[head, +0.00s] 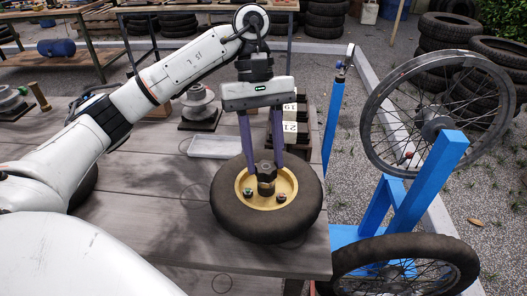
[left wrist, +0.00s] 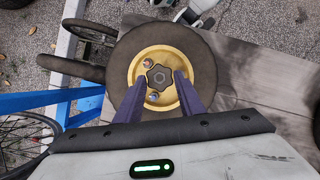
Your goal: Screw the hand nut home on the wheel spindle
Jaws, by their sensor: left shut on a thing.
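The hand nut (head: 266,168) is a dark lobed knob at the middle of the wheel's yellow hub. It also shows from above in the left wrist view (left wrist: 160,77). The wheel (head: 232,215), with a black tyre, lies flat on the wooden bench. My left gripper (head: 264,168) points down over the hub, its two purple fingers on either side of the nut and shut on it. The wheel spindle is hidden beneath the nut, so how far the nut sits down on it cannot be told. My right gripper is not in view.
Two small fasteners (head: 281,198) stand on the hub beside the nut. A blue stand (head: 430,180) with spoked wheels is right of the bench (head: 180,240). The bench's front left is clear.

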